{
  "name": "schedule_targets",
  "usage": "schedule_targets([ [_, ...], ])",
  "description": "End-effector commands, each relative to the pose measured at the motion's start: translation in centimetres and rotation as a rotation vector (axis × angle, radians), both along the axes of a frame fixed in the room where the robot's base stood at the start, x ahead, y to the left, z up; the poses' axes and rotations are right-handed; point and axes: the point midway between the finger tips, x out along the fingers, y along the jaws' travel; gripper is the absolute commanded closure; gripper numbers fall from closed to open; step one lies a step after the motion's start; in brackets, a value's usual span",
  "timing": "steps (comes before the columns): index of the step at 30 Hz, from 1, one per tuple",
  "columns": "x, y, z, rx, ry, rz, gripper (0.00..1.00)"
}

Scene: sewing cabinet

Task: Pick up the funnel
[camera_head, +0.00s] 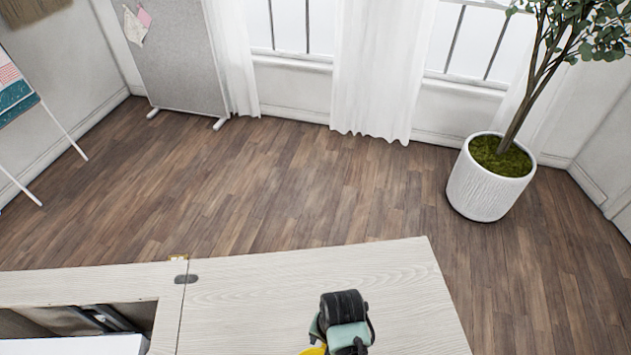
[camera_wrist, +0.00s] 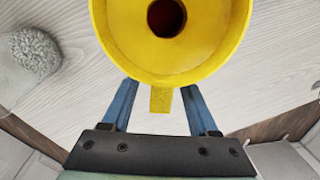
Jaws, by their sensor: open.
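The yellow funnel (camera_wrist: 172,62) fills the top middle of the wrist view, its wide mouth facing the camera and a dark hole at its centre. A short yellow tab points from its rim toward my gripper (camera_wrist: 157,96). The two blue fingers are open, one on each side of the tab, with their tips at or under the rim. I cannot tell whether they touch it. In the head view only a small yellow edge of the funnel (camera_head: 314,350) shows at the bottom, beside my arm; my fingers are hidden there.
The pale wood cabinet top (camera_head: 240,300) is clear around my arm. An opening at its left holds a white object (camera_head: 75,345). A grey fuzzy item (camera_wrist: 36,52) lies left of the funnel in the wrist view. A potted tree (camera_head: 490,185) stands beyond on the floor.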

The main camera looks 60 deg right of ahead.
Motion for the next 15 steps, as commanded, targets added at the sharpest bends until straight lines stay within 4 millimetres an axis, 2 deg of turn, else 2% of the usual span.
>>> schedule_targets([
  [3, 0.02, -0.02, 0.04, -0.001, 0.0, 0.0, 0.42],
  [12, 0.03, -0.02, 0.07, -0.001, -0.001, 0.0, 0.96],
  [13, 0.03, -0.02, 0.07, -0.001, -0.001, 0.0, 1.0],
  [15, 0.03, -0.02, 0.07, -0.001, -0.001, 0.0, 1.0],
])
